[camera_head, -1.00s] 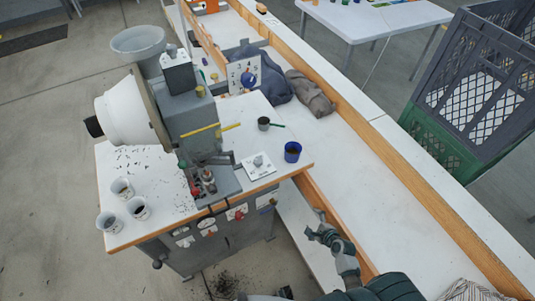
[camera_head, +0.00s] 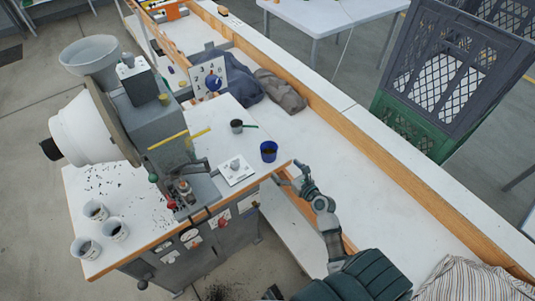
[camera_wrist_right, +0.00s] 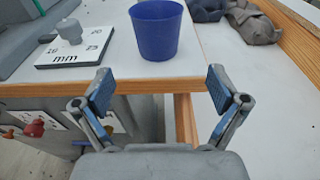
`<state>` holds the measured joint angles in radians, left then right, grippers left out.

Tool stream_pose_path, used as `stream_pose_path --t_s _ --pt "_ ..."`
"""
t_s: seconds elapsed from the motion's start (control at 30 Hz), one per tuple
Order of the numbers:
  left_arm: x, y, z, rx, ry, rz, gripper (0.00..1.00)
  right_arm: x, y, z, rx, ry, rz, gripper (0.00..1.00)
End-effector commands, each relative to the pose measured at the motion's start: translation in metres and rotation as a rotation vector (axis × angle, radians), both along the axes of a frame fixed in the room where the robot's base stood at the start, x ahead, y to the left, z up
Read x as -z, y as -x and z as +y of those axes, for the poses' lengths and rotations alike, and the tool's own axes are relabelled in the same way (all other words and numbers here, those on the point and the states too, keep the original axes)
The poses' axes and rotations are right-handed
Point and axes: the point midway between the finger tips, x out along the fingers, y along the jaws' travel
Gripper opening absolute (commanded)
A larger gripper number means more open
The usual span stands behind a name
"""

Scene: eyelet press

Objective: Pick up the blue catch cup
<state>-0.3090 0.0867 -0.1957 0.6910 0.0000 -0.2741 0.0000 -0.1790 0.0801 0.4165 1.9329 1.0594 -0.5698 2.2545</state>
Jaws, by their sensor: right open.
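The blue catch cup (camera_head: 268,152) stands upright near the right corner of the press table (camera_head: 215,200), with dark contents in the head view. In the right wrist view the cup (camera_wrist_right: 156,30) is ahead of the fingers, a little left of the middle between them. My right gripper (camera_head: 287,173) is just in front of the table corner, close to the cup but apart from it. In the right wrist view its two fingers (camera_wrist_right: 158,93) are spread wide with nothing between them. My left gripper does not show.
The eyelet press (camera_head: 160,120) stands left of the cup. A white numbered plate (camera_head: 238,172) and a small dark cup (camera_head: 237,126) are close by. Several white cups (camera_head: 96,211) stand at the table's left. A wooden rail (camera_head: 400,175) runs along the bench at right.

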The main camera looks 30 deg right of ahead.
Motion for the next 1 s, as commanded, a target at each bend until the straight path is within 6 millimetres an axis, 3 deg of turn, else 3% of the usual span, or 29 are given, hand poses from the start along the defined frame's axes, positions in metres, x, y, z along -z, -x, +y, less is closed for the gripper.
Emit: stream_pose_path --t_s 0.1,0.2,0.43,0.7,0.87,1.0 --pt "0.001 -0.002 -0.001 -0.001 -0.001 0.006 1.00 0.003 -0.028 0.003 0.000 0.001 -0.003 0.97" --pt "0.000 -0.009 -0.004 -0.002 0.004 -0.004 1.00 0.006 -0.042 0.004 0.001 0.003 0.000 0.97" --pt "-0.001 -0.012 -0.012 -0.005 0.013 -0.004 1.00 0.007 -0.061 0.009 -0.001 0.005 0.000 0.97" --pt "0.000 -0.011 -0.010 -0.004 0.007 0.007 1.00 0.012 -0.099 0.013 0.000 0.003 0.001 0.97" --pt "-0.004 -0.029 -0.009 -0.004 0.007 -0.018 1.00 0.012 -0.105 0.014 0.000 0.004 0.000 0.97" --pt "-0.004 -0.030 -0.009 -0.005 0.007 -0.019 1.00 0.012 -0.104 0.014 0.000 0.004 0.000 0.97"
